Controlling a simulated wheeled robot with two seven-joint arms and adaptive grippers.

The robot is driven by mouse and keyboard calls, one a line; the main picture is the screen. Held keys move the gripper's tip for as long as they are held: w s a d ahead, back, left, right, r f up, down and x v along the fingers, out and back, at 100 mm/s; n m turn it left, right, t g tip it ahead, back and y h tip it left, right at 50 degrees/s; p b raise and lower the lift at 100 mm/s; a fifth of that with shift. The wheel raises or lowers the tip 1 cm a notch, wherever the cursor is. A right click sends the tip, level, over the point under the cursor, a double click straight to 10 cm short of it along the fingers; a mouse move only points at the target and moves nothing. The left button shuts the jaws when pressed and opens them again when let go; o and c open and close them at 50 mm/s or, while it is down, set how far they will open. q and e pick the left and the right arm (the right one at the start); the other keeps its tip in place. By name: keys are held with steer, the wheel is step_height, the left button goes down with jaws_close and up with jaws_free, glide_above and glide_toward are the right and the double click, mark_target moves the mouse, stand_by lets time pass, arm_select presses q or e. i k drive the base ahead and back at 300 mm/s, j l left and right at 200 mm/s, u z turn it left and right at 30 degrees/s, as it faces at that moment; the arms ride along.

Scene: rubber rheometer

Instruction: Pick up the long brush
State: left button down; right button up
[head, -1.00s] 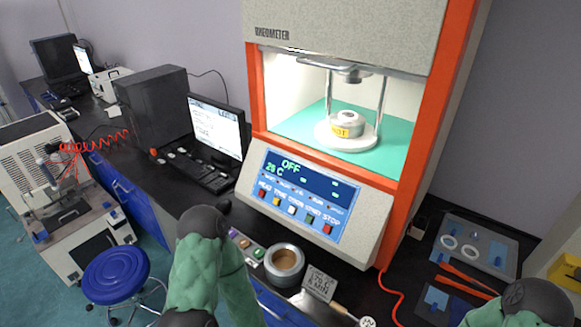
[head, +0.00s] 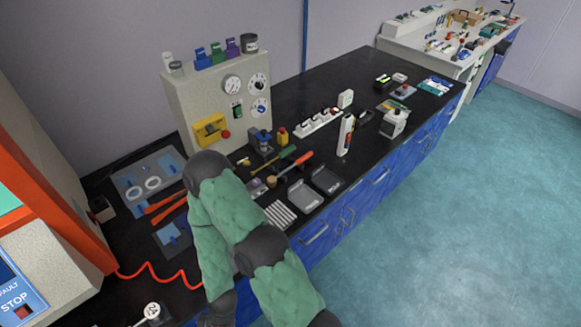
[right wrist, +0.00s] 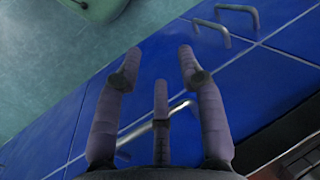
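I cannot tell surely which tool is the long brush. Two long-handled tools lie side by side on the black bench in the head view: one with a green end (head: 273,159) and one with a red-orange handle (head: 295,164). My right arm is bent in front of the bench, left of them; its gripper end is at the bottom edge and mostly hidden. In the right wrist view my right gripper (right wrist: 160,72) has its fingers spread and empty, facing blue cabinet fronts and metal handles. My left gripper is out of view.
Grey trays (head: 304,195) and white rods (head: 280,214) lie near the bench's front edge. A gauge box (head: 218,100) stands behind. Orange-handled pliers-like tools (head: 165,204) and a red cable (head: 160,277) lie left. The bench's middle back is clear.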

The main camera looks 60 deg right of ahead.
mark_target(271, 180)
steer(key=z, duration=2)
steer(key=u, duration=0.45)
